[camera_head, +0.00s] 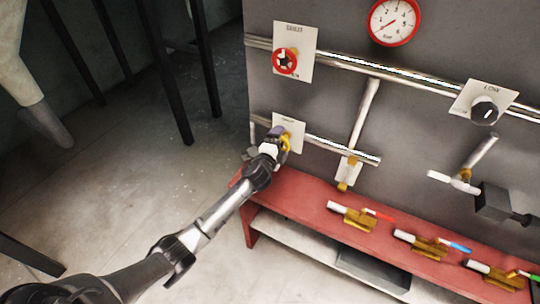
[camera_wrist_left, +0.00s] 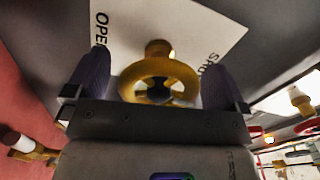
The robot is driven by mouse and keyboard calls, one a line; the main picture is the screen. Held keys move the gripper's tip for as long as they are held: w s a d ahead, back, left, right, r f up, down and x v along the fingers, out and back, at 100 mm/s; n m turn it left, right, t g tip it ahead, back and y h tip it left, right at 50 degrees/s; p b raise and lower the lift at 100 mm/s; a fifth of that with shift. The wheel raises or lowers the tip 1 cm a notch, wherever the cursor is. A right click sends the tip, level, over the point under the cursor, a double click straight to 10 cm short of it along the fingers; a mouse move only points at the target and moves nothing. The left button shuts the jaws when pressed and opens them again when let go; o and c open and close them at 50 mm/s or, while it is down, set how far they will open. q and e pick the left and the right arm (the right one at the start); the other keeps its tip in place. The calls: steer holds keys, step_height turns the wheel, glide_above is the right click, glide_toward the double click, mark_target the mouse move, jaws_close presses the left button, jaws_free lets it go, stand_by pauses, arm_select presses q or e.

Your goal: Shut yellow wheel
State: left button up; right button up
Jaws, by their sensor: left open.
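The yellow wheel (camera_wrist_left: 158,80) is a small round handwheel on a stem in front of a white plate (camera_wrist_left: 215,22) marked with OPEN and a partly hidden second word. In the left wrist view the wheel sits between the two fingers of my left gripper (camera_wrist_left: 155,85), which are apart on either side of it. In the head view my left gripper (camera_head: 274,143) is at the lower plate, and the yellow wheel (camera_head: 285,143) is mostly hidden behind it. I cannot tell whether the fingers touch the rim. My right gripper is not in view.
A red wheel (camera_head: 285,61) is above on its own plate. A gauge (camera_head: 394,20), a black knob (camera_head: 485,111) and pipes are on the grey panel. A red bench (camera_head: 312,204) below carries several brass valves (camera_head: 357,217). Open floor lies to the left.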

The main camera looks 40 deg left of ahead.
arm_select(q)
steer(key=p+v, duration=0.1)
steer(key=v, duration=1.1)
steer(key=shift+s, duration=0.25)
steer(key=shift+d, duration=0.1)
